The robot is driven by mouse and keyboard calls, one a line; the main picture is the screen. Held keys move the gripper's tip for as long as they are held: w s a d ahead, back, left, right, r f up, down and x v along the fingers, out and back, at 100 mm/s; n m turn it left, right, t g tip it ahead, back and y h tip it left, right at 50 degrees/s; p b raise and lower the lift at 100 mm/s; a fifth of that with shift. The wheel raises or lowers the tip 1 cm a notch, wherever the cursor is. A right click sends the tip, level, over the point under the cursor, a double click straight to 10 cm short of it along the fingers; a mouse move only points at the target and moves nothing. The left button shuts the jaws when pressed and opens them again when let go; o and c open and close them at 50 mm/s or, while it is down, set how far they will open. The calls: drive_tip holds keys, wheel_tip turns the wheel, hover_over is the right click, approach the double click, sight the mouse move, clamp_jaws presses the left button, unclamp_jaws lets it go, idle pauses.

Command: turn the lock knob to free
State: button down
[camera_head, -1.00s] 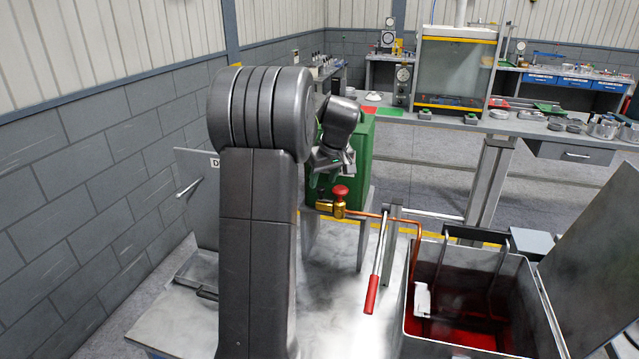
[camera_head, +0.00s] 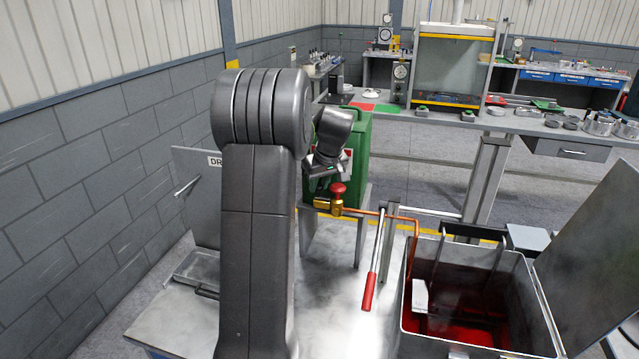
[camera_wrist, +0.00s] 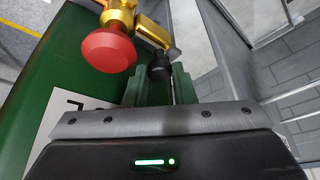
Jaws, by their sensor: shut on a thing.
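My gripper (camera_wrist: 159,82) has its two green fingers on either side of a small black knob (camera_wrist: 160,68) in the wrist view and is shut on it. This black knob appears to be the lock knob; no marking on it is readable. It sits beside a brass valve (camera_wrist: 118,18) with a round red knob (camera_wrist: 108,50). In the head view my gripper (camera_head: 318,186) is low against the green box, just left of the red knob (camera_head: 338,188) and brass valve (camera_head: 337,206). My arm hides much of this area, and the black knob cannot be made out there.
The green box (camera_head: 358,150) stands behind my gripper. A copper pipe (camera_head: 385,214) runs right from the valve to an open metal tank (camera_head: 425,336) with red inside. A grey wall (camera_head: 90,190) lies left.

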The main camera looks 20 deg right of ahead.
drive_tip(key=shift+m, duration=0.3)
drive_tip(key=m+h, duration=0.1)
drive_tip(key=m, duration=0.2)
drive_tip(key=shift+a+m+h+b, duration=0.15)
drive_tip(key=shift+m+h+b, duration=0.15)
drive_tip(key=shift+b, duration=0.05)
drive_tip(key=m+h, duration=0.1)
drive_tip(key=m, duration=0.3)
drive_tip(key=shift+w+a+m+g+h+b, duration=0.1)
drive_tip(key=shift+m+g+h+b, duration=0.2)
drive_tip(key=shift+g+h+b, duration=0.1)
drive_tip(key=m+g+h+b, duration=0.1)
drive_tip(key=m, duration=0.3)
drive_tip(key=shift+w, duration=0.1)
drive_tip(key=shift+a+m+g+h, duration=0.1)
drive_tip(key=shift+m+g+h, duration=0.4)
drive_tip(key=shift+m, duration=1.2)
drive_tip(key=shift+g, duration=0.3)
drive_tip(key=c, duration=1.2)
unclamp_jaws()
drive_tip(key=shift+y, duration=0.3)
drive_tip(key=shift+c, duration=0.2)
